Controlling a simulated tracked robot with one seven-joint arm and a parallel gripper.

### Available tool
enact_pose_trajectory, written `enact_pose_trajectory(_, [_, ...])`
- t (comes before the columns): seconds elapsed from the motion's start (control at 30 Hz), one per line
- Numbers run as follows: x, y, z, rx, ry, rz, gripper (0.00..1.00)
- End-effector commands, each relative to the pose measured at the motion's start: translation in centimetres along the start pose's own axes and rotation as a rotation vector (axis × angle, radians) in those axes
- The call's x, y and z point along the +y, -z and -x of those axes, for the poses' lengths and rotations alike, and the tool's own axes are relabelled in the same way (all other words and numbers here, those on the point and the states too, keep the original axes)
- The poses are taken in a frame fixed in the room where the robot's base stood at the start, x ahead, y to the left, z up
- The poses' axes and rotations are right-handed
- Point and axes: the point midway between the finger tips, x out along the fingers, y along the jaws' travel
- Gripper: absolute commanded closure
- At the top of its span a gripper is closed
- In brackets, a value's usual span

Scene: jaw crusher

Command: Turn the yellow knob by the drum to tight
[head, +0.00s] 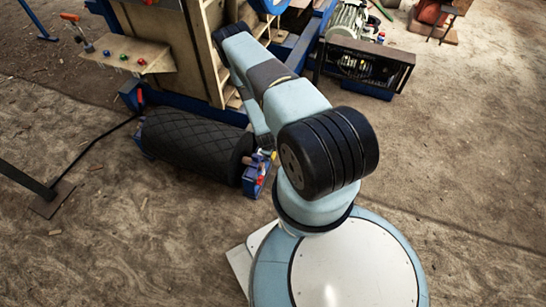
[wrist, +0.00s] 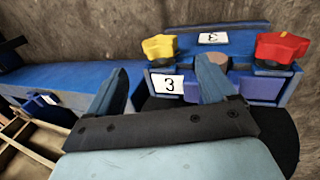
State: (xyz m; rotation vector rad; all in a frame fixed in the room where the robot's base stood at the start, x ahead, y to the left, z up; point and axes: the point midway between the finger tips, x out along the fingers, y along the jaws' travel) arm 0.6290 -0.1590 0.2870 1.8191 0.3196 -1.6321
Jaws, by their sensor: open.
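I cannot tell any contact. In the head view the black drum (head: 190,145) with a diamond-patterned surface lies on the floor left of my arm, and the bracket is at its right end. My arm hides most of my gripper there.
A red lobed knob (wrist: 282,47) sits on the bracket's right side, beyond my right finger. White plates with dark marks (wrist: 167,84) are on the bracket. A blue beam (wrist: 70,85) runs left.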

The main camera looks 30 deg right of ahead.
Motion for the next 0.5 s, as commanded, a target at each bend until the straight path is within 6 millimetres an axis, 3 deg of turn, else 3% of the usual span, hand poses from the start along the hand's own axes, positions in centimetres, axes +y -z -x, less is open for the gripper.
enact_pose_trajectory(0.5, [-0.1, -0.1, -8.1, 0.000, 0.001, -0.001, 0.16])
